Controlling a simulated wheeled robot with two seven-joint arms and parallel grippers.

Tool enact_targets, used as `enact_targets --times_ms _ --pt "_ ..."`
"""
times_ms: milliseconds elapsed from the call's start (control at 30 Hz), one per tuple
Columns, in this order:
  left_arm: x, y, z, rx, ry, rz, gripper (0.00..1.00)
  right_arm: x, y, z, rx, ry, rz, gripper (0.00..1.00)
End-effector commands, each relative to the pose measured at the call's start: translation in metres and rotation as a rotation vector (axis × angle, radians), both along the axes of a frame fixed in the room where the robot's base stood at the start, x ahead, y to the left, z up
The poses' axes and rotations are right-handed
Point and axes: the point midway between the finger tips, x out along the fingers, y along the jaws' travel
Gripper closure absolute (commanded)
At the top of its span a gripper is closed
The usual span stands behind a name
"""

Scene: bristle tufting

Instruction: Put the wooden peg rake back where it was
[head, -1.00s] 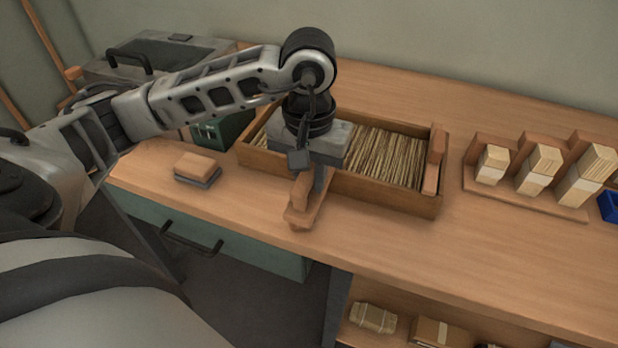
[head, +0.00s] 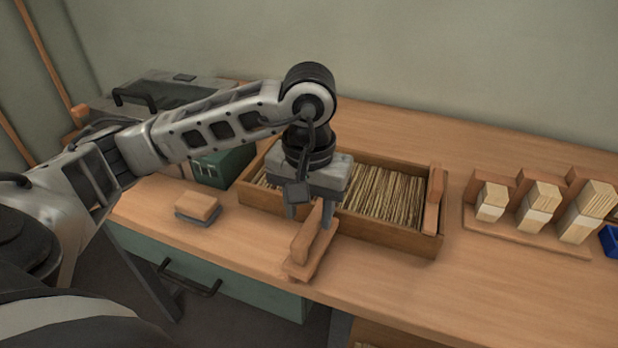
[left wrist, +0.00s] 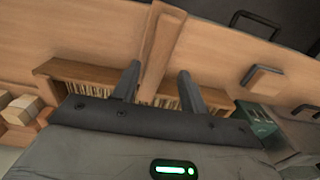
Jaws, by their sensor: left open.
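The wooden peg rake (head: 311,252) is a brown plank with a raised wooden grip. It is in front of the long wooden box, its near end towards the bench's front edge; its far end overlaps the box's front wall, and I cannot tell whether they touch. Its pegs are not visible. My left gripper (head: 309,214) is open above its far end. In the left wrist view the rake (left wrist: 162,48) runs between the two spread fingers (left wrist: 160,72), with gaps on both sides. My right gripper is not in view.
The wooden box (head: 395,236) holds many thin bristle sticks, with a wooden block (head: 433,200) at its right end. A rack (head: 520,235) with pale bristle blocks stands right. A small brown-and-grey block (head: 197,207) and green box (head: 222,165) are left. The front right bench is clear.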

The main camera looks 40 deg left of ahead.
Motion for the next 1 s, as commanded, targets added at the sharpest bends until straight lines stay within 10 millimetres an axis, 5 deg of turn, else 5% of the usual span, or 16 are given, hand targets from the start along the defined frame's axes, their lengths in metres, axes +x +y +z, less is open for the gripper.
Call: enact_targets --times_ms 200,400,1000 --pt "0.001 0.000 0.051 0.000 -0.007 0.000 0.57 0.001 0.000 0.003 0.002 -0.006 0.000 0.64" --pt "0.000 0.000 0.081 0.001 -0.005 0.001 0.57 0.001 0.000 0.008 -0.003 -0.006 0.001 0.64" --pt "0.000 0.000 0.088 -0.001 -0.001 0.000 0.57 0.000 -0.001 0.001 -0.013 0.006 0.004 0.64"
